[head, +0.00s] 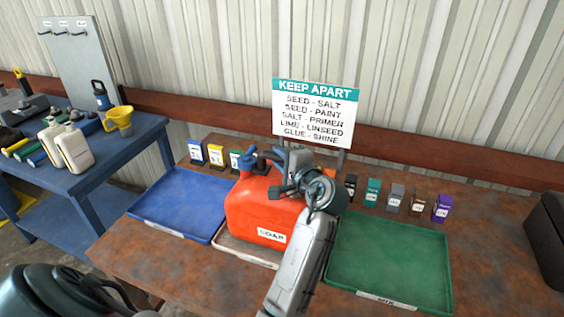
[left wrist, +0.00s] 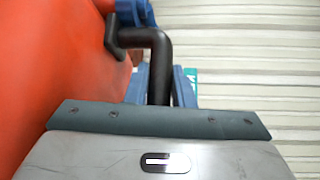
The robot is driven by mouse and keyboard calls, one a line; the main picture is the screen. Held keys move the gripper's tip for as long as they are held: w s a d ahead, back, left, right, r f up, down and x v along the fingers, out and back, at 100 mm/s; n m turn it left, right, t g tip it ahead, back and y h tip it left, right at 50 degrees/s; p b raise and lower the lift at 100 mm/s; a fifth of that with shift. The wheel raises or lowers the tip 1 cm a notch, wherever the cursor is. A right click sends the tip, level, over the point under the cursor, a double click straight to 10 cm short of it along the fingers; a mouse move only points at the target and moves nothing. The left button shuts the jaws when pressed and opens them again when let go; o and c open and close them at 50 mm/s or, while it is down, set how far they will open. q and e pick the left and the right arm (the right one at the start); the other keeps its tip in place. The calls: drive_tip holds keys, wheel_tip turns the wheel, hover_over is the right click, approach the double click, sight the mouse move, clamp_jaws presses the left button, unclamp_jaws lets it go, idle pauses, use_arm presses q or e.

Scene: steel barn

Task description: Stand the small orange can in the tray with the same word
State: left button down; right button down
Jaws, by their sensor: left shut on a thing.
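The orange can (head: 255,205), with a white label reading SOAP, is upright over the middle tray (head: 232,243). I cannot tell whether its base touches the tray. The can hides most of that tray, and I cannot read its label. My left gripper (head: 272,160) is at the can's top, shut on its dark handle. In the left wrist view the can (left wrist: 50,70) fills the left side, and the black handle (left wrist: 158,70) runs down between the blue fingers. A blue tray (head: 180,203) is to the left, and a green tray (head: 390,262) to the right. My right gripper is out of view.
A row of small coloured boxes, such as the purple one (head: 442,208), stands behind the trays. A KEEP APART sign (head: 315,110) stands at the back. A dark box (head: 547,235) is at the right edge. A blue bench (head: 85,165) with bottles stands left. Both side trays are empty.

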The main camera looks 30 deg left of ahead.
use_arm(q)
drive_tip(key=shift+s+d+r, duration=0.15)
drive_tip(key=shift+s+d, duration=0.1)
drive_tip(key=c, duration=1.3)
unclamp_jaws()
drive_tip(key=shift+f, duration=0.2)
drive_tip(key=shift+o, duration=0.2)
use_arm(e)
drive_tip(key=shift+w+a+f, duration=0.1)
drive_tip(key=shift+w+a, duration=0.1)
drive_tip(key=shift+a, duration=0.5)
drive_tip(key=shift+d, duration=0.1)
use_arm(q)
drive_tip(key=shift+r, duration=0.25)
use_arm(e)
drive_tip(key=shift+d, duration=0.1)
